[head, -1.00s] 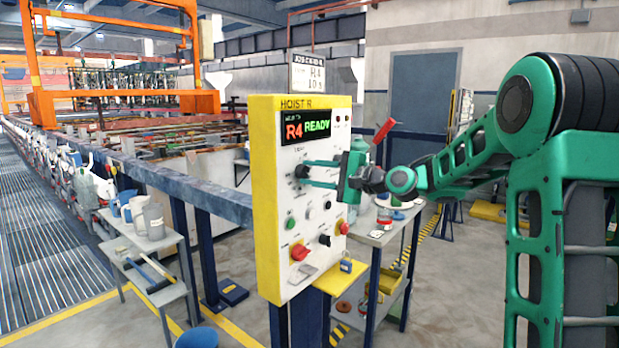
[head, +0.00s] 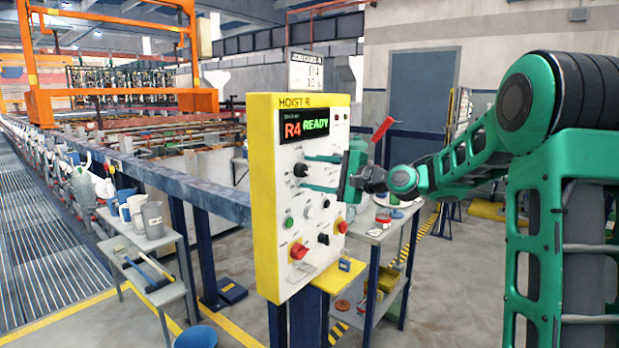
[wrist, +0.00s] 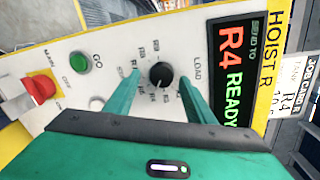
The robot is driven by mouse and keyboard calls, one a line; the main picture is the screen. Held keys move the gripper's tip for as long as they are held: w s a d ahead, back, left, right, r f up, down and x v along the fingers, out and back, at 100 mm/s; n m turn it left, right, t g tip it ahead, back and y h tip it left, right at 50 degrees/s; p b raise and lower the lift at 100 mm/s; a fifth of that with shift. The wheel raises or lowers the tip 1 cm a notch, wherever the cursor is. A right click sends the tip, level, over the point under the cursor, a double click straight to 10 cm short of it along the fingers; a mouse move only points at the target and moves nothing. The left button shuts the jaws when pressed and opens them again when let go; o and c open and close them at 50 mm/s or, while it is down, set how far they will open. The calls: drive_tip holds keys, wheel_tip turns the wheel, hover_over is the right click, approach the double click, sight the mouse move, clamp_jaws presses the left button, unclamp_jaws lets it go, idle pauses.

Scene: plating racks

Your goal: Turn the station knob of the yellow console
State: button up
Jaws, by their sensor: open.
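The yellow console (head: 262,200) is labelled HOIST R and its display (head: 306,125) reads R4 READY. The black station knob (head: 300,170) is on the white panel below the display. In the wrist view the knob (wrist: 161,74) sits between my two green fingers, with position labels around it. My gripper (head: 304,173) is open, its fingers pointing at the panel on either side of the knob. A gap shows between each finger and the knob. Whether the fingertips touch the panel cannot be told.
A green GO button (wrist: 79,62) and a red main switch (wrist: 40,88) are on the same panel. A job card (head: 306,70) stands above the console. A yellow shelf (head: 332,277) with a padlock juts out below. A grey side table (head: 385,235) stands behind my gripper.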

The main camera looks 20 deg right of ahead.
drive_tip(key=v, duration=1)
drive_tip(key=shift+d, duration=0.15)
drive_tip(key=shift+f, duration=0.1)
drive_tip(key=s+d+f+n+g+h, duration=0.2)
drive_tip(key=s+f+n+g+h, duration=0.15)
drive_tip(key=s+f, duration=0.4)
drive_tip(key=s+d+f+n+g+h, duration=0.2)
drive_tip(key=s+f+g+h, duration=0.15)
drive_tip(key=s+f, duration=0.45)
drive_tip(key=s+d+f+n+g+h, duration=0.1)
drive_tip(key=s+d+f+g, duration=0.2)
drive_tip(key=s, duration=1)
drive_tip(key=s+d+f+n+g+h, duration=0.1)
drive_tip(key=s+f+g, duration=0.3)
drive_tip(key=s, duration=0.9)
drive_tip(key=shift+d+h, duration=0.8)
drive_tip(key=shift+d, duration=0.1)
